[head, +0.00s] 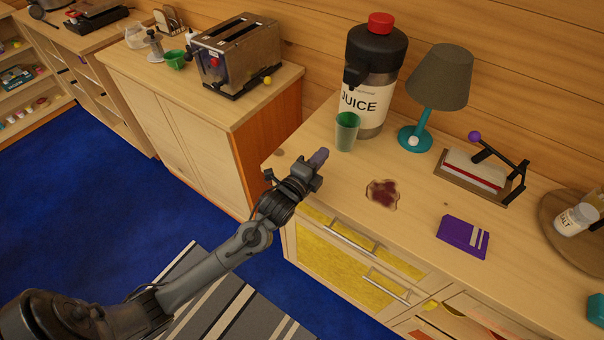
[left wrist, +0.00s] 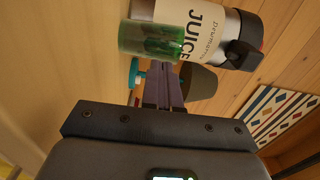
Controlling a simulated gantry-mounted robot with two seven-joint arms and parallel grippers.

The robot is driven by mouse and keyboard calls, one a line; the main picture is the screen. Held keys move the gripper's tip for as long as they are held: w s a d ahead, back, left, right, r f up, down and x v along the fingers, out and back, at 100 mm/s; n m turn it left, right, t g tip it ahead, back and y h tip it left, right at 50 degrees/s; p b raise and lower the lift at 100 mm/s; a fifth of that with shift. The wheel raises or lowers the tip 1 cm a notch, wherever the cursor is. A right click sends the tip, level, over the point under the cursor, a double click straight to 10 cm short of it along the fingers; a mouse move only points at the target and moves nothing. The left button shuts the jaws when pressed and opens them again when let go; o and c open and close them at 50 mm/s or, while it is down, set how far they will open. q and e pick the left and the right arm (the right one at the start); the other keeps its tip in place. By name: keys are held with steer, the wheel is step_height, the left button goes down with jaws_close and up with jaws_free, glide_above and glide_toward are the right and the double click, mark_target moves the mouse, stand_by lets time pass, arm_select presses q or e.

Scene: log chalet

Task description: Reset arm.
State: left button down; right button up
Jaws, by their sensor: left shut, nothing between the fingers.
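My left arm comes in from the lower left of the head view. Its gripper (head: 319,158) is over the near left edge of the wooden counter, with its fingers together and nothing held. In the left wrist view the closed fingers (left wrist: 165,86) point toward a green cup (left wrist: 150,40), which overlaps them in the picture. In the head view the green cup (head: 346,131) stands upright on the counter just beyond the fingertips, apart from them. My right gripper does not show.
A juice dispenser (head: 370,98) stands behind the cup, with a lamp (head: 431,92) beside it. A dark red spill (head: 382,194) and a purple packet (head: 463,237) lie on the counter. A toaster (head: 233,56) stands on the left cabinet. Blue carpet (head: 130,210) is open below.

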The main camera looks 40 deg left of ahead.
arm_select(q)
steer(key=s, duration=0.3)
steer(key=s+b, duration=0.1)
steer(key=s, duration=0.1)
steer(key=shift+s+d+f, duration=0.1)
steer(key=shift+s+d, duration=0.2)
steer(key=shift+d, duration=0.05)
steer(key=shift+s, duration=0.75)
steer(key=s+d+f+n+g+p, duration=0.1)
steer(key=s+d+n+g+p, duration=0.2)
steer(key=s, duration=0.5)
steer(key=s+d+f+n+g+h+p, duration=0.1)
steer(key=s+d+f+n+g+p, duration=0.1)
steer(key=s+n+g+p, duration=0.2)
steer(key=s+d+f+n+g+h+p, duration=0.1)
steer(key=s+d+f+n+g+p, duration=0.1)
steer(key=s+n+g, duration=0.5)
steer(key=s+d+p, duration=0.1)
steer(key=s, duration=0.4)
steer(key=shift+d+n+p, duration=0.3)
steer(key=shift+n+p, duration=0.05)
steer(key=shift+n, duration=0.05)
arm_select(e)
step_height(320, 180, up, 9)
